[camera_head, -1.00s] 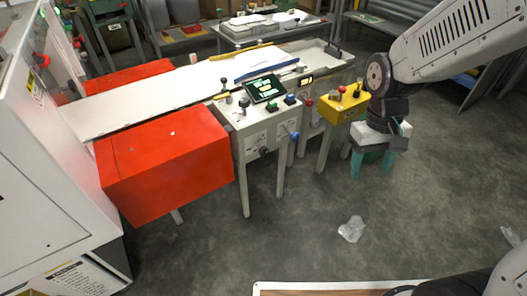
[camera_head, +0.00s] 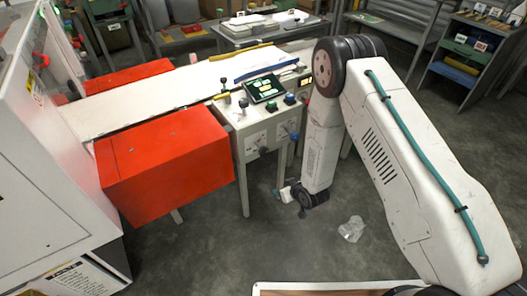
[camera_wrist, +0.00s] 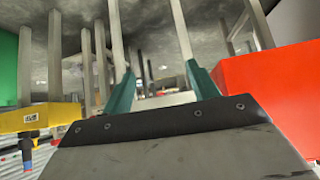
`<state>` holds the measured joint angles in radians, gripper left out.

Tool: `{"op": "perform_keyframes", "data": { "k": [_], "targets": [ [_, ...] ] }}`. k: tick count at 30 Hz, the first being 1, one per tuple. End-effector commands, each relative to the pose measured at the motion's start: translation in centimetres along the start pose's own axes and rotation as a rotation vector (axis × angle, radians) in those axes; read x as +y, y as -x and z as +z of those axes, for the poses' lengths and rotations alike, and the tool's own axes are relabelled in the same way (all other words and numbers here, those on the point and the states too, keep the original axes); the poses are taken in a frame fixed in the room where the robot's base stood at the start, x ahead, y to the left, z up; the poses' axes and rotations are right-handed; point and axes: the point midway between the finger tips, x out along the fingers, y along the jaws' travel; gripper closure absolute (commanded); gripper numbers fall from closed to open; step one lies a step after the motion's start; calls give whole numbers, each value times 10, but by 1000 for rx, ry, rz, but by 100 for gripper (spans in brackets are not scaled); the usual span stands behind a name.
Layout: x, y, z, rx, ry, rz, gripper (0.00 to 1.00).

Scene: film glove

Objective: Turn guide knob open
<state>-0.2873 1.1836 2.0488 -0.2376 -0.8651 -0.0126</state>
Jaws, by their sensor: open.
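The front panel of the cream machine (camera_head: 254,138) carries a black knob (camera_head: 263,151) and a blue knob (camera_head: 294,136) in the head view. I cannot tell which one is the guide knob. My gripper (camera_head: 279,192) hangs below and in front of this panel, apart from both knobs. In the wrist view, its two teal fingers (camera_wrist: 162,82) stand apart with nothing held between them. No knob can be clearly made out between the fingers in that view.
A red box (camera_head: 165,160) sits left of the panel and shows at right in the wrist view (camera_wrist: 270,95). A small screen (camera_head: 264,88) and other controls top the machine. A yellow box (camera_wrist: 40,117) is at left in the wrist view. Crumpled plastic (camera_head: 351,229) lies on open floor.

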Motion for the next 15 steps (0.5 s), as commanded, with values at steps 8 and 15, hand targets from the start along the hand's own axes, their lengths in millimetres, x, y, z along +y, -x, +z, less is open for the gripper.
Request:
{"op": "perform_keyframes", "data": {
  "k": [8,15],
  "targets": [
    [-15,-2,-74,570,22,-52,41],
    [-16,23,-112,787,22,-60,41]
  ]
}}
